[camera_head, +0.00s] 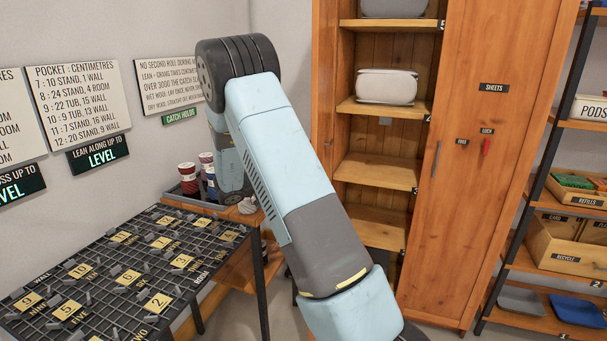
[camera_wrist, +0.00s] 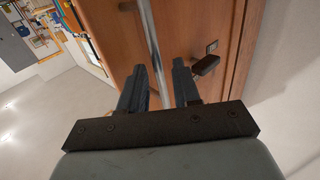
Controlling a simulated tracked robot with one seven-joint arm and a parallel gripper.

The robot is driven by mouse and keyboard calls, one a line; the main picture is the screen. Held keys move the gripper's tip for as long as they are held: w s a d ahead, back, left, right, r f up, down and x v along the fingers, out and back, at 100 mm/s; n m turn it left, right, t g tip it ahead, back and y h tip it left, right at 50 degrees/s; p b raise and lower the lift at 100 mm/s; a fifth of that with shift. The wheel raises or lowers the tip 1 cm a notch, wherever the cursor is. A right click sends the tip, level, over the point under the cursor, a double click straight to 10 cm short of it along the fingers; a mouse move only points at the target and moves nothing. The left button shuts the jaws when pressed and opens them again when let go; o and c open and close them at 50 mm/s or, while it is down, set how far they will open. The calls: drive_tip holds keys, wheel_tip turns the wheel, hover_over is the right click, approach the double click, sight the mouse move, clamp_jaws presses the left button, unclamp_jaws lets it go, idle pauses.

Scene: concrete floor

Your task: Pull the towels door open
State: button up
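A wooden door (camera_wrist: 115,30) with an upright metal bar handle (camera_wrist: 152,45) fills the middle of the wrist view. I take it for the towels door, but no readable label shows on it. My gripper (camera_wrist: 160,75) is open, with one finger on each side of the bar and a gap visible beside it. A dark lever (camera_wrist: 205,65) and a small plate (camera_wrist: 212,47) are on the door right of the fingers. In the head view my arm hides the gripper and this handle. A narrow wooden panel (camera_head: 324,70) shows left of the open shelves; I cannot tell whether it is the door.
The shelves (camera_head: 378,170) hold pale bundles (camera_head: 386,86). A gridded table (camera_head: 120,265) stands at left, and a rack (camera_head: 540,190) with bins at far right.

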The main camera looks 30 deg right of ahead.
drive_tip(key=a, duration=1.3)
drive_tip(key=shift+a+t, duration=0.3)
drive_tip(key=shift+a, duration=0.05)
drive_tip(key=shift+w, duration=0.1)
drive_tip(key=w+r+n+t+y, duration=0.5)
drive_tip(key=r+t+y, duration=0.3)
drive_tip(key=r+t, duration=0.4)
drive_tip(key=s+a+r+n+t+y, duration=0.1)
drive_tip(key=s+a+r+n+y, duration=0.4)
drive_tip(key=s+r+n+y, duration=0.3)
drive_tip(key=s+a+r+n+g+y, duration=0.1)
drive_tip(key=s+a+n+g+y, duration=0.2)
drive_tip(key=s, duration=1.1)
drive_tip(key=s+d+f+n+g, duration=0.1)
drive_tip(key=s+d+f+g, duration=0.1)
drive_tip(key=s, duration=0.8)
drive_tip(key=s+d+f+n+g+h, duration=0.1)
drive_tip(key=s+d+f+g, duration=0.2)
drive_tip(key=s, duration=0.8)
drive_tip(key=shift+d+f, duration=0.2)
drive_tip(key=shift+f, duration=0.4)
